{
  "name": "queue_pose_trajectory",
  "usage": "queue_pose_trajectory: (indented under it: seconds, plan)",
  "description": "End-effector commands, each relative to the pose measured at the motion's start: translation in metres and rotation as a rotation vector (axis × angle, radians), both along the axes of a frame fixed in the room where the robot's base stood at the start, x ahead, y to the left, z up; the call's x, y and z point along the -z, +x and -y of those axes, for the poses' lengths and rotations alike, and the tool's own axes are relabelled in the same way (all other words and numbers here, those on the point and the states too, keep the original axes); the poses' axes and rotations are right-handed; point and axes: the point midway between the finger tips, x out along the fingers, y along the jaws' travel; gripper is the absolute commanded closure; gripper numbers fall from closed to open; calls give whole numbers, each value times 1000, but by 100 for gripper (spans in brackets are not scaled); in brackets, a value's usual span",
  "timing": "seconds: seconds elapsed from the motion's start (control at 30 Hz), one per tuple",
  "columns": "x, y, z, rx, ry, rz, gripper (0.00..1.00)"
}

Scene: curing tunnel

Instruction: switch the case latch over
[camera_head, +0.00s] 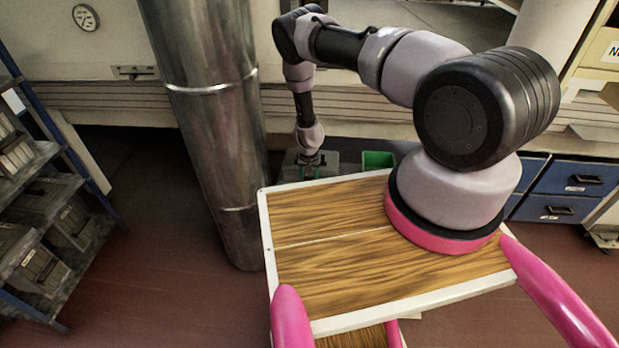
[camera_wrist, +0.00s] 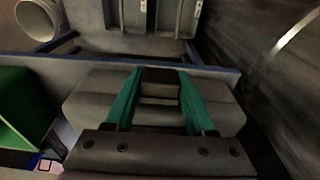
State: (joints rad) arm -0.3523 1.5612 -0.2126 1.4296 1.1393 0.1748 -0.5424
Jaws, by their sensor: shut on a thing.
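A grey case (camera_wrist: 90,100) lies across the middle of the wrist view. It also shows in the head view (camera_head: 329,159), small and partly hidden by my gripper. The case latch (camera_wrist: 160,76) appears as a dark block at the middle of the case. My gripper (camera_wrist: 161,82) reaches over the case with its two green fingers, one on each side of the latch, and is shut on it. In the head view my gripper (camera_head: 309,172) points down at the case. The latch is too small to make out there, and which way it is set cannot be told.
A green bin (camera_head: 378,160) stands right of the case. A thick metal column (camera_head: 215,130) rises to its left, also in the wrist view (camera_wrist: 290,75). Blue drawers (camera_head: 575,178) are at right, a shelf rack (camera_head: 40,200) at left. The floor between is clear.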

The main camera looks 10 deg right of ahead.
Motion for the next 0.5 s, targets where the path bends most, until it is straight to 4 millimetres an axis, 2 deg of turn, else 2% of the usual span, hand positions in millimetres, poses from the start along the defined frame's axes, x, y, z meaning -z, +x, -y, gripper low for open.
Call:
queue_pose_trajectory:
  seconds: [0.5]
  plan:
    - [5, -9, -3, -2, -84, 263, 100]
